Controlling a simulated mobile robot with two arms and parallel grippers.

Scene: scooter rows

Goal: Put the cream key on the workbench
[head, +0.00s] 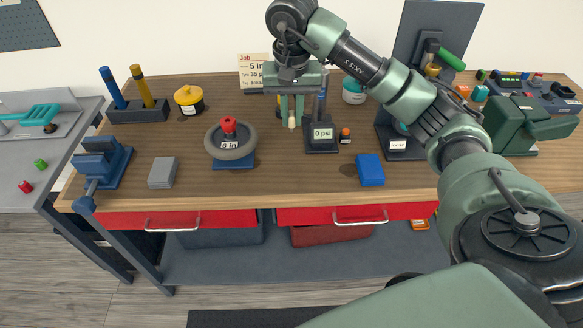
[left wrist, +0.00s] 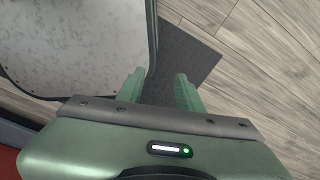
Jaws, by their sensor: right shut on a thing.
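The workbench (head: 308,183) has a wooden top and red drawers and spans the head view. My right gripper (head: 291,108) points down over the back middle of the bench, left of the 0 psi stand. It is shut on a small cream thing, the cream key (head: 291,123), whose lower end shows between and below the fingertips. The rest of the key is hidden by the fingers. I cannot tell whether it touches the bench top. My left gripper (left wrist: 158,92) is open and empty in the left wrist view, over the floor.
The 0 psi stand (head: 321,134) is close to the right of my right gripper. A wheel on a blue stand (head: 231,144) is to the left. A blue box (head: 370,170) and grey block (head: 162,172) lie near the front edge. The front middle is clear.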

